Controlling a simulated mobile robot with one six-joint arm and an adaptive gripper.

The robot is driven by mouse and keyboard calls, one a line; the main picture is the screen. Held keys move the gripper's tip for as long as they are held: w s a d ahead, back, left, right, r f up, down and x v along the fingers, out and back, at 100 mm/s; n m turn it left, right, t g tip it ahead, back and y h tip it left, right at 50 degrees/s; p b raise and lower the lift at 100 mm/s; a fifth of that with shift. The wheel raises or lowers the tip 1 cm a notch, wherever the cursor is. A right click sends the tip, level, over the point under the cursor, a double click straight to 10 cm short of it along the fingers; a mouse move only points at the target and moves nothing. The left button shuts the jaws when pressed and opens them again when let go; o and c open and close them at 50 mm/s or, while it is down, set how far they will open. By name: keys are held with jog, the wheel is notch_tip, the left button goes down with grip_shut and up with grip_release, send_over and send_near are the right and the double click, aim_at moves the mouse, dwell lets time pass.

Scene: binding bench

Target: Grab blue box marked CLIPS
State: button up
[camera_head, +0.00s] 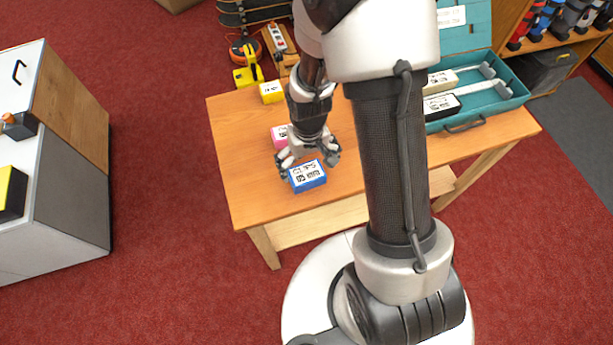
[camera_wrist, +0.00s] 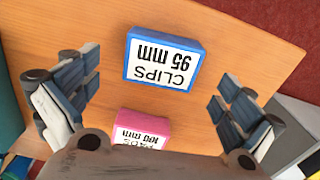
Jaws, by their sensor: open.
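The blue box marked CLIPS 95 mm (camera_head: 307,176) lies on the wooden table near its front edge. In the wrist view the blue box (camera_wrist: 163,60) shows its white label upside down, ahead of and between my finger lines. My gripper (camera_head: 310,165) is open and empty, just above and behind the blue box in the head view. Its two fingers also show wide apart in the wrist view (camera_wrist: 160,90). I cannot tell whether a finger touches the box.
A pink box (camera_wrist: 142,126) lies close behind the blue one, partly hidden by my gripper. A yellow box (camera_head: 271,92) lies farther back. A teal case (camera_head: 470,117) with boxes stands at the right. The table's left front (camera_head: 240,190) is clear.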

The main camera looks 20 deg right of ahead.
aim_at(307, 172)
notch_tip(307, 172, down, 5)
jog(key=shift+w+a+f+b, duration=0.15)
jog(key=shift+b, duration=0.9)
jog(key=shift+c, duration=0.6)
jog(key=c, duration=1)
